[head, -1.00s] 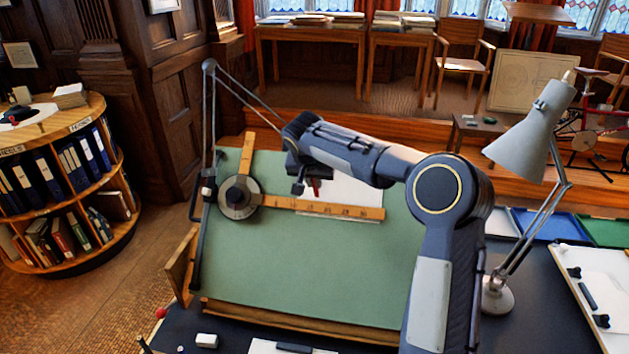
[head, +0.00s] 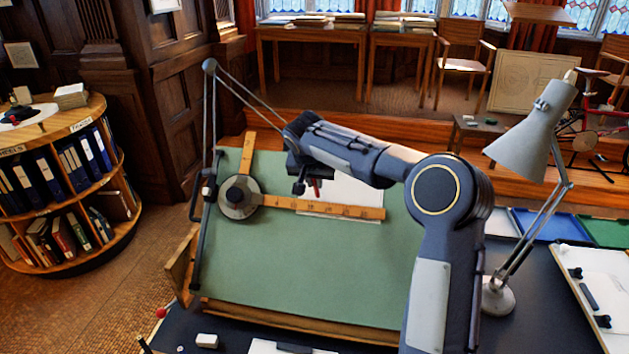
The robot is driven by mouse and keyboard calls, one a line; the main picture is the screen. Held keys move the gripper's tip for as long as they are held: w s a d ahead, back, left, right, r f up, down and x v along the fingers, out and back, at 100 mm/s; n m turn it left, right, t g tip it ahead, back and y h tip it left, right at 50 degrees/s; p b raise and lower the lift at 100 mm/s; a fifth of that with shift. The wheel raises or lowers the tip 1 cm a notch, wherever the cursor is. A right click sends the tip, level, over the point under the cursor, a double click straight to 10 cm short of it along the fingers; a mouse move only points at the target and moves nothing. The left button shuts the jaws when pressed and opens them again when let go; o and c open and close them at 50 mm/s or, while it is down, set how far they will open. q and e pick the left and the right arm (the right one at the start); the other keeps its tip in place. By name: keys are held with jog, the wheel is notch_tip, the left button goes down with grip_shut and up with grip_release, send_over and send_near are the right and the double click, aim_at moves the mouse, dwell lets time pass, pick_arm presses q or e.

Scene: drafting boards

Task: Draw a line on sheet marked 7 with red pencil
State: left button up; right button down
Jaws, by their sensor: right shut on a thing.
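A green drafting board (head: 310,265) stands tilted in the middle of the head view. A white sheet (head: 352,192) lies on its upper part, partly hidden by my right arm and by the wooden ruler; I cannot read a mark on it. My right gripper (head: 306,188) is over the sheet's upper left edge, just above the ruler. It is shut on a thin red thing, the red pencil (head: 316,188), of which only a short piece shows. I cannot tell whether its tip touches the sheet. My left gripper is not in view.
A drafting arm with a round head (head: 239,197) and wooden ruler (head: 325,208) lies across the board. A grey lamp (head: 522,135) stands at right, beside another board with a white sheet (head: 603,290). A white block (head: 207,341) lies at the front. The board's lower part is clear.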

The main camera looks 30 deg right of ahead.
jog(key=shift+w+d+f, duration=0.2)
jog(key=shift+w+f, duration=0.05)
jog(key=shift+f, duration=0.05)
dwell(0.5)
jog(key=shift+s+d, duration=0.15)
jog(key=shift+s, duration=0.05)
jog(key=shift+s+d+b, duration=0.15)
jog(key=shift+d+b, duration=0.1)
jog(key=shift+b, duration=0.05)
jog(key=shift+s+d, duration=0.15)
jog(key=shift+d, duration=0.05)
dwell(0.5)
jog(key=shift+s+d+b, duration=0.25)
jog(key=shift+b, duration=0.05)
jog(key=shift+s+d+b, duration=0.3)
jog(key=shift+s+d, duration=0.05)
jog(key=shift+d, duration=0.1)
dwell(0.8)
jog(key=shift+s+d, duration=0.2)
jog(key=shift+d, duration=0.05)
jog(key=shift+s+d, duration=0.15)
dwell(0.4)
jog(key=shift+s+d+b, duration=0.2)
jog(key=shift+d+b, duration=0.05)
jog(key=shift+b, duration=0.1)
